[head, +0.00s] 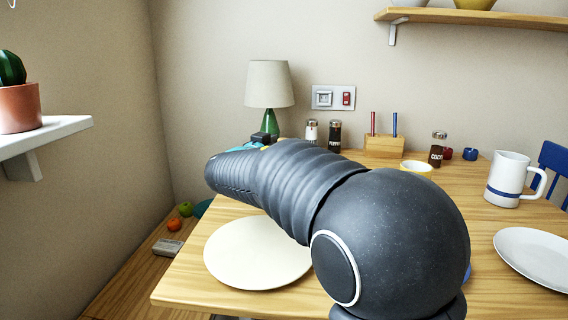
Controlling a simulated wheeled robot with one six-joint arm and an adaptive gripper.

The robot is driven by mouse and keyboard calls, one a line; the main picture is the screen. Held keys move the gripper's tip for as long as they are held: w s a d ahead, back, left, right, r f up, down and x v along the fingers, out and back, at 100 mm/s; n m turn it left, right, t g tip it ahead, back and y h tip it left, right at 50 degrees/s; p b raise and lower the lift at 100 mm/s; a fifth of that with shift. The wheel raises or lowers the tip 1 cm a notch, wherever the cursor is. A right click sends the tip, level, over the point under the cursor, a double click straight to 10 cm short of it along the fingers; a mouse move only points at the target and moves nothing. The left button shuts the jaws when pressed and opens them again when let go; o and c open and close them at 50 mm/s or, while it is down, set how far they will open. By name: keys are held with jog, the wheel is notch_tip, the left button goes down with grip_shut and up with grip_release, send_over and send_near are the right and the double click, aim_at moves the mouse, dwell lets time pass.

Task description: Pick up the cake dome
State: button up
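I cannot make out a cake dome in the head view. My large dark grey arm crosses the middle of the picture and hides part of the table (185,288) behind it. My gripper's fingers do not show, and I cannot tell whether they are open or shut. Small teal and black parts show just above the far end of the arm, but I cannot tell what they belong to.
A cream round plate (250,262) lies at the table's front left, partly behind my arm. A lamp (269,84), shakers (334,136), a wooden holder (384,146), a mug (507,180) and a white plate (535,256) stand around. A shelf (46,135) juts in left.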

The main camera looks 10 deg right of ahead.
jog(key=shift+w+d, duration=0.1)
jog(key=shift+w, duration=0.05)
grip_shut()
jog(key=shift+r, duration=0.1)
